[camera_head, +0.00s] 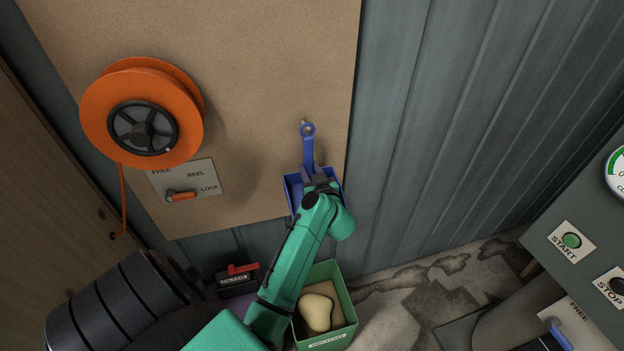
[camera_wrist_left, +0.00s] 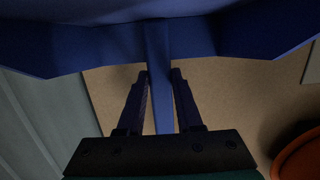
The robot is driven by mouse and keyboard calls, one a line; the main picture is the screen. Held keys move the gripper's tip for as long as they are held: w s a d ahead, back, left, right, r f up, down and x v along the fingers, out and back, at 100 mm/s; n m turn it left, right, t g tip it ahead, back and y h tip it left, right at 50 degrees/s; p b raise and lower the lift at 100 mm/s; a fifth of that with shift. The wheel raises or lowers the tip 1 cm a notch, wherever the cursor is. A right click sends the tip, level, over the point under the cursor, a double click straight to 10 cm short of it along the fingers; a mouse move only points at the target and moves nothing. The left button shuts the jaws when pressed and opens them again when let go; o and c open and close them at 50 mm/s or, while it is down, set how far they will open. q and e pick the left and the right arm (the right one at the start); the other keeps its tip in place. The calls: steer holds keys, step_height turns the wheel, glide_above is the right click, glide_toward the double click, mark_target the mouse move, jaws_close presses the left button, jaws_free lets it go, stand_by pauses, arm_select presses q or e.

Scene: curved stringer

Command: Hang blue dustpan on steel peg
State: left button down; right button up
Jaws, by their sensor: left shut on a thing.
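The blue dustpan (camera_head: 308,152) is upright against the tan board, its handle up with a ring at the top and its pan below. The small steel peg (camera_head: 303,122) shows at the ring's upper edge; I cannot tell whether the ring is around it. My left gripper (camera_head: 318,180) is in front of the dustpan and hides part of the pan. In the left wrist view, the fingers (camera_wrist_left: 160,95) are shut on the dustpan's handle (camera_wrist_left: 158,70), with the pan filling the top of that view. My right gripper is not in view.
An orange reel (camera_head: 95,110) and a FREE/LOCK reel switch (camera_head: 182,195) are on the board at left. A green bin (camera_head: 345,310) with a pale lump stands below my left arm. A control panel with START and STOP buttons (camera_head: 571,240) is at right.

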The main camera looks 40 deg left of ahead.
arm_select(q)
steer(key=shift+w+a+f+b, duration=0.25)
steer(key=shift+w+a+b, duration=0.2)
steer(key=shift+a+b, duration=0.15)
steer(key=shift+w+a+r, duration=0.15)
steer(key=shift+w+a, duration=0.05)
steer(key=shift+a, duration=0.05)
steer(key=shift+w+a+p, duration=0.25)
steer(key=shift+a+p, duration=0.1)
steer(key=shift+p, duration=0.4)
steer(key=shift+a+f+p, duration=0.1)
steer(key=shift+f+p, duration=0.15)
steer(key=shift+p, duration=0.1)
steer(key=shift+f, duration=0.1)
steer(key=c, duration=0.5)
jaws_free()
